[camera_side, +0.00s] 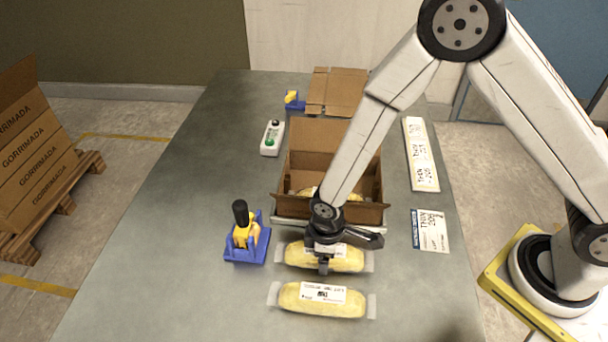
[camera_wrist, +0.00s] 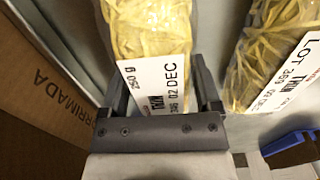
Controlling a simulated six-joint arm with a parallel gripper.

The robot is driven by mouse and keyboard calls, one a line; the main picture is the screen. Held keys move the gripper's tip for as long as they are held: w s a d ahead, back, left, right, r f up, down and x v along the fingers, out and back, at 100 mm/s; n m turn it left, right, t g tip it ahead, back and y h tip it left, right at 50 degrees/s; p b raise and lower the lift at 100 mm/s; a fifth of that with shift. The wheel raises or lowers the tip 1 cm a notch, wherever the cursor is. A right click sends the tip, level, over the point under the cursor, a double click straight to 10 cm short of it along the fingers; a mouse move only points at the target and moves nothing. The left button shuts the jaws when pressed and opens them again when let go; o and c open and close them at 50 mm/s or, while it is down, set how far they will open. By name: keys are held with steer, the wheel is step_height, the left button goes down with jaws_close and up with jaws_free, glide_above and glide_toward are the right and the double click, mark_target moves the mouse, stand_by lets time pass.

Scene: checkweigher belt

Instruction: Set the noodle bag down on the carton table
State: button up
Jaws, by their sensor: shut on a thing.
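The noodle bag (camera_side: 350,261) is a yellow, clear-ended pack with a white label, lying level at the grey carton table (camera_side: 150,250), just in front of the open carton. My gripper (camera_side: 324,264) reaches down over its middle and is shut on it. In the wrist view the held bag (camera_wrist: 150,35) sits between the two dark fingers of my gripper (camera_wrist: 153,80), its label partly covered by the gripper. Whether its underside touches the tabletop cannot be told.
A second noodle bag (camera_side: 322,300) lies close in front. The open carton (camera_side: 370,213) stands behind. A blue-and-yellow tape dispenser (camera_side: 246,245) is to the left, a printed card (camera_side: 430,231) to the right. The table's left side is clear.

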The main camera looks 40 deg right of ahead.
stand_by(0.3)
steer(key=o, duration=1.3)
steer(key=shift+f, duration=0.1)
steer(key=shift+r, duration=3.9)
steer(key=shift+r, duration=0.15)
